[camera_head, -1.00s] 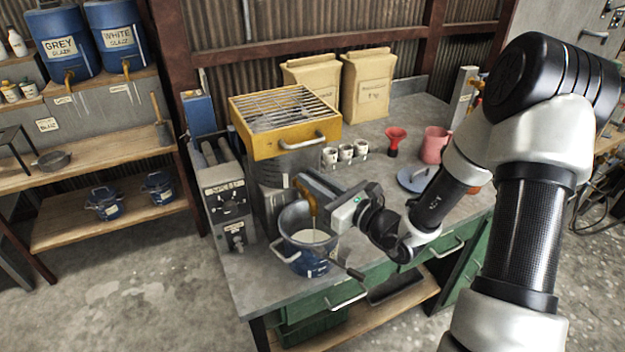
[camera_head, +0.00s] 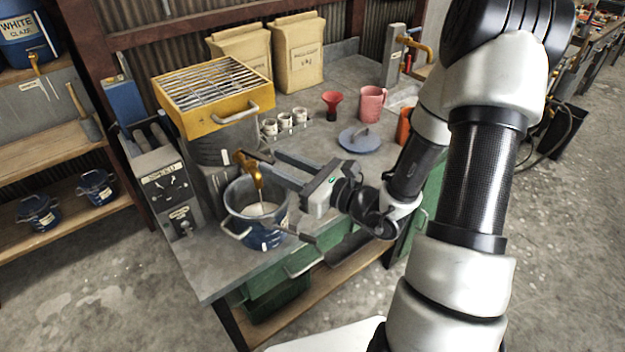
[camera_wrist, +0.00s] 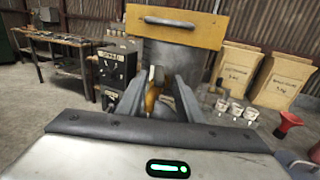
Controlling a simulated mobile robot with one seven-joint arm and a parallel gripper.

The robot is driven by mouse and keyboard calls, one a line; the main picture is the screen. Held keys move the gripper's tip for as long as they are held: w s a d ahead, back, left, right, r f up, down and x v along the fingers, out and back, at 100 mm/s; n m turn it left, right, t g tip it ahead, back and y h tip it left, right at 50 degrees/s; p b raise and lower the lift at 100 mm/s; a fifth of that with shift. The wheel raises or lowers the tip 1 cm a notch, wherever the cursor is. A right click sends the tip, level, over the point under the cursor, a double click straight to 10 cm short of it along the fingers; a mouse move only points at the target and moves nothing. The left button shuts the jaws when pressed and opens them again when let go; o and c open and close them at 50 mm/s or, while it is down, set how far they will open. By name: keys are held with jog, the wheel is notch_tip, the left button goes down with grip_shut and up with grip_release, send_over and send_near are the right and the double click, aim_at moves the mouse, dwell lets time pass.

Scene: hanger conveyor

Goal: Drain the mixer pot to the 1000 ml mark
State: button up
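The yellow-topped mixer (camera_head: 215,92) stands on the bench, with an orange tap (camera_head: 254,176) on its front. A blue, grey-rimmed pot (camera_head: 270,235) stands upright under the tap and holds pale liquid (camera_head: 258,210). A short pale streak shows below the spout. No volume mark is readable. My gripper (camera_head: 268,168) is level with the tap, above the pot's rim, with its two fingers apart. In the wrist view the orange tap (camera_wrist: 152,92) shows between the fingers, nearer the left one, with a gap at right. I cannot tell whether a finger touches it.
A speed control box (camera_head: 168,190) stands left of the pot. White cups (camera_head: 285,122), a red funnel (camera_head: 331,104), a pink jug (camera_head: 372,102) and a blue-grey lid (camera_head: 358,139) are behind my gripper. Two sacks (camera_head: 299,55) stand at the back.

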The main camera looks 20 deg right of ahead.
jog(key=v, duration=0.9)
jog(key=shift+s+d+b, duration=0.2)
jog(key=shift+s+b, duration=0.1)
dwell(1.4)
